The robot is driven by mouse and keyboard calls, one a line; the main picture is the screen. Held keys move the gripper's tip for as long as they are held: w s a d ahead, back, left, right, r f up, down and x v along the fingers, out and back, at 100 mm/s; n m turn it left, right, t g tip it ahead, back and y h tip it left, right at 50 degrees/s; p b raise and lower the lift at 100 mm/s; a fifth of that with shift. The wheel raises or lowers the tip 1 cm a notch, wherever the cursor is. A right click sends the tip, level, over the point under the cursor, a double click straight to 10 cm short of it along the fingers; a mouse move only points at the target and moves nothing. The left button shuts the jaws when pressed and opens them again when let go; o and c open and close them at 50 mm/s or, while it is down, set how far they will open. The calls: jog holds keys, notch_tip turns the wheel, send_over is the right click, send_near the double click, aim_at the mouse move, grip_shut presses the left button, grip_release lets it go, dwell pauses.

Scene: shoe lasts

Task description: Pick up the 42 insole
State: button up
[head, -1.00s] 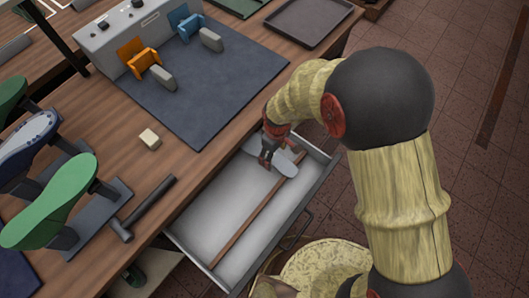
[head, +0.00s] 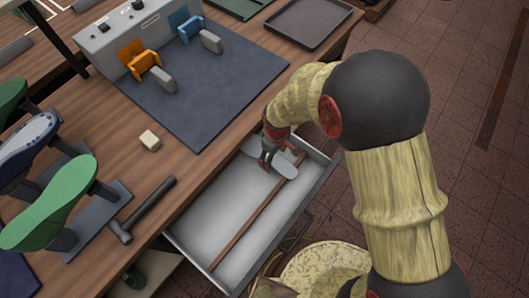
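A pale grey-blue insole (head: 286,167) lies in the far part of the open drawer (head: 206,228), beside a thin brown divider (head: 245,222). No size number can be read on it, so I cannot tell whether it is the 42. My gripper (head: 267,160) points down into the drawer at the insole's middle, with parts of the insole showing on both sides. The fingers are small and dark here, and whether they are open or closed on it is unclear.
The wooden bench holds a blue-grey mat (head: 205,100), a hammer (head: 143,208), a small cream block (head: 150,140), green shoe forms (head: 52,205) and a dark tray (head: 313,22). The drawer walls stand close around my gripper. The drawer's near part is bare.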

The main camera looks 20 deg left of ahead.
jog(key=shift+c, duration=0.8)
jog(key=c, duration=1)
jog(key=shift+o, duration=0.2)
jog(key=shift+r, duration=0.1)
